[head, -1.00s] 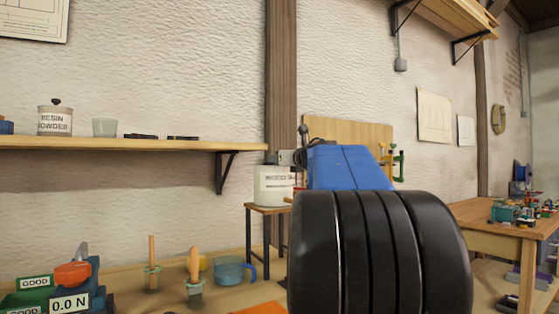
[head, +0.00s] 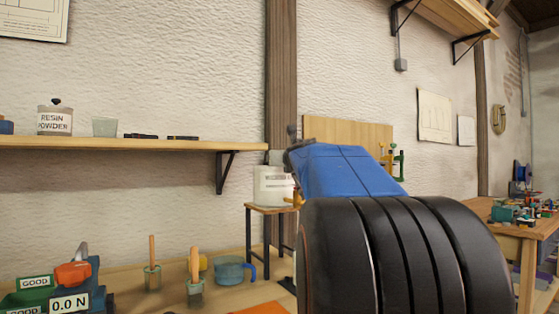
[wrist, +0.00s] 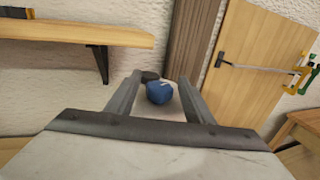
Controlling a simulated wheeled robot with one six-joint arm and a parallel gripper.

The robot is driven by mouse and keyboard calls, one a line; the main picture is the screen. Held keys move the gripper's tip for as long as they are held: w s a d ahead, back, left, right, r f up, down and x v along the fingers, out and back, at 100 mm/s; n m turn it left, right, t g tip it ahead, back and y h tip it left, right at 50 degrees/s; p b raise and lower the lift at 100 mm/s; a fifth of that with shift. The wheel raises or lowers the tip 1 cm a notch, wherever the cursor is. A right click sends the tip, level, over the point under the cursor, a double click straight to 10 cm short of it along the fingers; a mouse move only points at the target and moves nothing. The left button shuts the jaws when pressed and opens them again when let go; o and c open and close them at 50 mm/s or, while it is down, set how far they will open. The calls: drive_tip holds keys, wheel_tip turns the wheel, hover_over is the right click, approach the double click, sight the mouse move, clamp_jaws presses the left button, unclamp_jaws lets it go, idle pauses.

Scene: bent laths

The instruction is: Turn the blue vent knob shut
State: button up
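The blue vent knob (wrist: 159,92) shows in the wrist view as a small rounded blue piece with a white mark on its face. My gripper (wrist: 160,76) is open, with one finger to the left of the knob and one to the right. Gaps show between the knob and both fingers. A pale surface lies behind the knob, with a small dark piece beside it. In the head view a white container (head: 268,187) stands on a small wooden stand. My arm covers its right side, and the knob and my fingertips are hidden there.
A wall shelf (head: 120,144) with a resin powder jar (head: 55,119) and a glass is at left. A wooden post (head: 281,70) and a board (head: 347,131) are behind the container. Another bench is at right.

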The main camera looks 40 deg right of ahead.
drive_tip(key=shift+s, duration=0.1)
drive_tip(key=v, duration=1.7)
drive_tip(key=shift+s+a, duration=0.1)
drive_tip(key=shift+a, duration=0.1)
